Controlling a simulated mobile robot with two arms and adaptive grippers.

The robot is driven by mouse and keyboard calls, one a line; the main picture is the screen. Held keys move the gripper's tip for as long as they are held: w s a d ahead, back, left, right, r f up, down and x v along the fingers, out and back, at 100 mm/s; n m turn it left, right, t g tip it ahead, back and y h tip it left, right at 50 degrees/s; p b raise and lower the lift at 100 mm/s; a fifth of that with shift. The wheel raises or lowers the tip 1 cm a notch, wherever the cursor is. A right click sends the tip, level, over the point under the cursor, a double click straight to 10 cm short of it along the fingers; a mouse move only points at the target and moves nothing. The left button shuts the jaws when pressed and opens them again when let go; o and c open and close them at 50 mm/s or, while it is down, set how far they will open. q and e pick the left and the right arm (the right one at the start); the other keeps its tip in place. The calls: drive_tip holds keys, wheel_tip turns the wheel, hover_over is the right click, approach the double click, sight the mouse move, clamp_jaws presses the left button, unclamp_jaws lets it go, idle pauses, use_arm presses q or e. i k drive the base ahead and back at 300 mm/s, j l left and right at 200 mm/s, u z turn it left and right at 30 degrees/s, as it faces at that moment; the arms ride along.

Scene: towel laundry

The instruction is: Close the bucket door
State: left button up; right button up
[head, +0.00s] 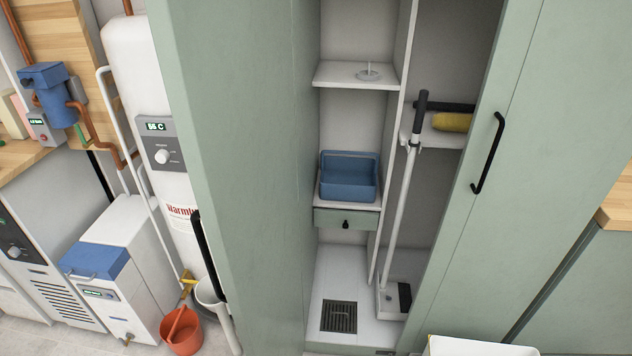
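A tall green cabinet stands open in the middle of the head view, with its inside showing. A broad green panel (235,150) on the left stands out towards me and looks like its swung-open door. Another green front (570,80) with a black handle (488,153) is on the right. Inside, a blue basin (349,185) sits on a shelf above a small green drawer (346,219). No label shows which door is the bucket door. Neither gripper is in view.
An orange bucket (181,330) and a grey bucket (212,295) stand left of the panel, near a white boiler (135,75). A white object (478,347) is at the bottom edge.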

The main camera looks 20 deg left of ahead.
sight(226, 66)
drive_tip(key=k+j, duration=0.1)
drive_tip(key=j, duration=0.25)
drive_tip(key=k+j, duration=0.1)
drive_tip(key=j, duration=0.25)
drive_tip(key=k+j, duration=0.1)
drive_tip(key=j, duration=0.25)
drive_tip(key=k+j+z, duration=0.1)
drive_tip(key=j, duration=0.25)
